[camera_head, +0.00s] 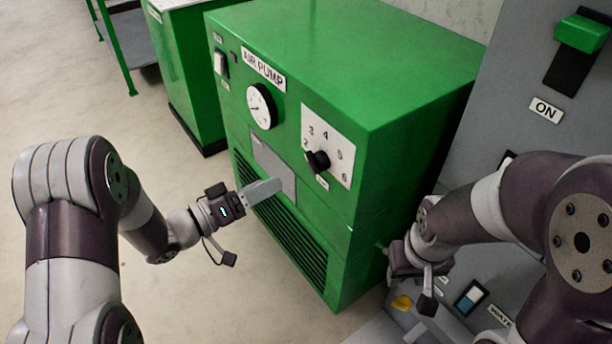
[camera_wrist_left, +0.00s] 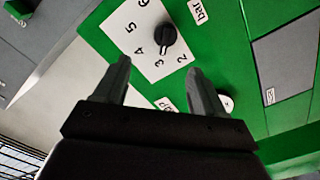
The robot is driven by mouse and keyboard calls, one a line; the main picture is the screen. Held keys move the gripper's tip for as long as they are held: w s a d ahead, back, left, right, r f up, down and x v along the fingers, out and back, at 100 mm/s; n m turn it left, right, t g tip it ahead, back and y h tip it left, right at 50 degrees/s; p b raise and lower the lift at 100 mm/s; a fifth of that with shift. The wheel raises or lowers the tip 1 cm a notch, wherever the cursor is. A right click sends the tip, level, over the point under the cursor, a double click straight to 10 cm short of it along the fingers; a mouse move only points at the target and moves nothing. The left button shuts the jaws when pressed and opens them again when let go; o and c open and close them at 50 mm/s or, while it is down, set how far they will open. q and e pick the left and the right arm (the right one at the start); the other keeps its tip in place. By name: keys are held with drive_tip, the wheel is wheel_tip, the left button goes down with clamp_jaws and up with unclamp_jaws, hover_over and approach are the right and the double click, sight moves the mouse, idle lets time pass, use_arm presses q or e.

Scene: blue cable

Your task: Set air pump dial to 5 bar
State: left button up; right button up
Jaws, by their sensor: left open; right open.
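The air pump (camera_head: 310,60) is a large green box. Its black dial knob (camera_head: 318,160) sits on a white plate (camera_head: 341,139) numbered 2 to 6, with a "bar" label below. The knob also shows in the left wrist view (camera_wrist_left: 167,38), beyond the fingertips. My left gripper (camera_head: 268,189) is open and empty, in front of the pump and left of the knob. Its spread fingers show in the left wrist view (camera_wrist_left: 157,66), apart from the knob. My right gripper (camera_head: 392,262) is open, low beside the pump's right side, its fingertips mostly hidden.
A round white gauge (camera_head: 261,106) and a white switch (camera_head: 221,64) are on the pump's front, with a vent grille (camera_head: 287,238) below. A grey panel with a green-handled switch (camera_head: 582,34) and "ON" label stands right. Open floor (camera_head: 60,80) lies left.

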sight(309, 162)
use_arm(q)
drive_tip(key=b+x, duration=0.1)
drive_tip(key=x, duration=0.7)
drive_tip(key=w+a+b+x, duration=0.1)
drive_tip(key=x, duration=0.3)
drive_tip(key=shift+w+d+f+b, duration=0.2)
drive_tip(key=shift+f+b, duration=0.1)
drive_tip(key=shift+f, duration=0.05)
drive_tip(key=shift+w, duration=0.15)
drive_tip(key=shift+s+d+r, duration=0.15)
drive_tip(key=shift+s+r, duration=0.05)
drive_tip(key=shift+s, duration=0.5)
drive_tip(key=shift+c, duration=0.6)
drive_tip(key=shift+a, duration=0.2)
drive_tip(key=c, duration=0.9)
drive_tip(key=shift+w+r, duration=0.1)
drive_tip(key=shift+c, duration=0.2)
use_arm(e)
drive_tip(key=f, duration=0.2)
drive_tip(key=shift+w+a+f, duration=0.3)
drive_tip(key=shift+f, duration=0.1)
